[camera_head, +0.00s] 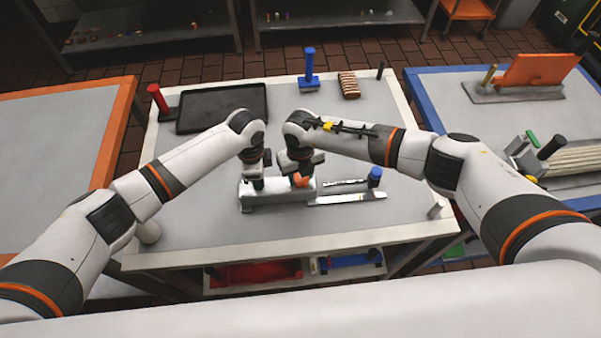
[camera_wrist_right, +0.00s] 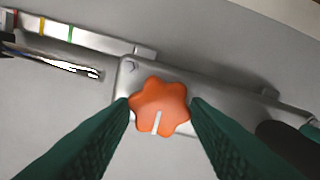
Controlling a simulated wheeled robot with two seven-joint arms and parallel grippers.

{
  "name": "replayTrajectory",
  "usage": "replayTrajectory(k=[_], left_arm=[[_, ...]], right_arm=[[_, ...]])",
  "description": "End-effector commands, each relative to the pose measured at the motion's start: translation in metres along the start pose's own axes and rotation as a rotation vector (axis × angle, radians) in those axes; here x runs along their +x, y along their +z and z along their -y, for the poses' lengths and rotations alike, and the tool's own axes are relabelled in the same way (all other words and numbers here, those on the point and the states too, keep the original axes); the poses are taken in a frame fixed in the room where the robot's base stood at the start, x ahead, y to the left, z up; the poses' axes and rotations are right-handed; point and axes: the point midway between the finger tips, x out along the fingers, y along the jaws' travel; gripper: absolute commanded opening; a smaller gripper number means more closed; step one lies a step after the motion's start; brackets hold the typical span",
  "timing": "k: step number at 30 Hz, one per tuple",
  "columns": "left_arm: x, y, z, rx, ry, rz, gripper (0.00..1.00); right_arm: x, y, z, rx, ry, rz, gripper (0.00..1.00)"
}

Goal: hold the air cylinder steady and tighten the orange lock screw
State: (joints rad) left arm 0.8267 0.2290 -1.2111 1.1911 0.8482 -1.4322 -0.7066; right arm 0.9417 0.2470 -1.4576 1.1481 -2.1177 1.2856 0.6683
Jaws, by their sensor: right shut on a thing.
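The silver-grey air cylinder (camera_head: 250,199) lies in a long metal block on the light grey table; its body also shows in the right wrist view (camera_wrist_right: 215,92). The orange lock screw (camera_wrist_right: 160,103), a lobed knob with a white mark, sits on the block and shows small in the head view (camera_head: 301,181). My right gripper (camera_wrist_right: 160,112) is shut on the knob, with a green finger on each side. My left gripper (camera_head: 258,184) points down at the block's left end; its fingertips are too small and hidden to read.
A black tray (camera_head: 222,108) lies at the back left. A blue-handled stand (camera_head: 309,80) and a brown brush-like block (camera_head: 348,85) stand at the back. Metal tools (camera_head: 347,198) lie right of the block, near a blue knob (camera_head: 375,176). The front of the table is clear.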

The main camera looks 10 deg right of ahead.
Motion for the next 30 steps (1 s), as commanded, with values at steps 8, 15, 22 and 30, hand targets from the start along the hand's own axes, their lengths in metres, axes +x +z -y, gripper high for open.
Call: replayTrajectory(k=[8, 15, 22, 30], left_arm=[[0.0015, -0.003, -0.0004, -0.006, 0.0, -0.006, 0.0], [0.0016, -0.0031, -0.0004, -0.006, 0.0, -0.006, 0.0], [0.0015, -0.0031, -0.0004, -0.006, 0.0, -0.006, 0.0], [0.0013, -0.0026, -0.0002, -0.004, 0.0, -0.006, 0.0]], right_arm=[[-0.0007, 0.0001, -0.0009, 0.045, 0.002, 0.002, 0.2], [-0.0008, 0.0, -0.0009, 0.048, 0.002, 0.002, 0.2], [-0.0007, -0.0001, -0.0009, 0.047, 0.001, 0.002, 0.6], [-0.0003, 0.0, -0.0003, 0.045, 0.001, 0.001, 0.64]])
